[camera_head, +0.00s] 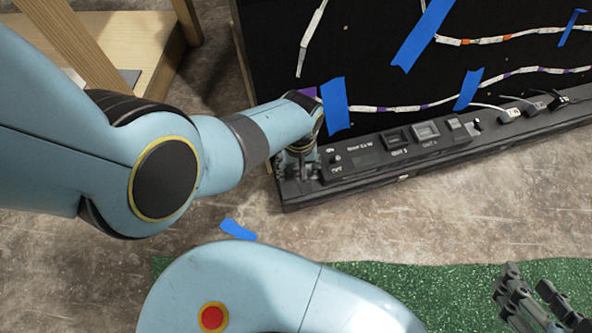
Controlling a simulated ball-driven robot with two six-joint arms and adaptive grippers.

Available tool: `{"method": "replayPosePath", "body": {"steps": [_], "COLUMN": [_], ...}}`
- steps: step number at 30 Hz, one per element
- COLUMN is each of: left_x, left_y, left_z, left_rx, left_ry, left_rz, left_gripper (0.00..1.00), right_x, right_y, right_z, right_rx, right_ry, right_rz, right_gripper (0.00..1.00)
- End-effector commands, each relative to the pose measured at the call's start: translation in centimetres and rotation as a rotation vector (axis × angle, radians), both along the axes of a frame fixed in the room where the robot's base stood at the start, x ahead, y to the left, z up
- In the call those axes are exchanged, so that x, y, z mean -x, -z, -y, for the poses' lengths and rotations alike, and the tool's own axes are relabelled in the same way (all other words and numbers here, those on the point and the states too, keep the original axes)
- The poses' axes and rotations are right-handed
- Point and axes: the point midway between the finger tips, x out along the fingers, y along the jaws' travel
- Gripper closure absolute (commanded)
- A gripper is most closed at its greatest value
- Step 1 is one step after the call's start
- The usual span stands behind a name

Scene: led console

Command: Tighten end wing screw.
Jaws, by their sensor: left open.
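The dark led console bar (400,158) runs along the foot of a black panel (375,60). My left arm reaches in from the left to the console's left end. My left gripper (297,168) points down at that end, mostly hidden behind my own wrist; it is open. The end wing screw cannot be made out there; my gripper and wrist cover that spot. My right gripper (540,298) is at the lower right, over the green mat (440,283), with its fingers apart and nothing between them.
Blue tape strips (425,32) hold light strips (400,106) on the panel. White connectors (509,115) sit along the bar's right part. A loose blue tape piece (238,230) lies on the brown floor. A wooden frame (130,50) stands at upper left.

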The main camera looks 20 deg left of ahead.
Motion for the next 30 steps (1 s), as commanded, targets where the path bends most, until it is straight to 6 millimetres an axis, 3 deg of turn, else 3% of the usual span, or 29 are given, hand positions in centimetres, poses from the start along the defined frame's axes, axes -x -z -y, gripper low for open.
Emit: {"method": "replayPosePath", "body": {"steps": [6, 21, 30], "left_x": [0.0, -0.2, -0.2], "left_y": [1.5, 1.8, 1.8], "left_z": [0.4, 0.5, 0.5], "left_rx": [0.001, 0.0, 0.0], "left_ry": [-0.001, -0.001, -0.001], "left_rz": [-0.002, 0.001, 0.0], "left_gripper": [0.38, 0.38, 0.75], "right_x": [0.9, 1.3, 1.3], "right_y": [1.1, 0.9, 0.9], "right_z": [-0.2, -0.4, -0.4], "right_rx": [-0.003, -0.007, -0.006], "right_ry": [-0.011, -0.017, -0.018], "right_rz": [0.117, 0.192, 0.191], "right_gripper": [0.6, 0.6, 0.6]}}
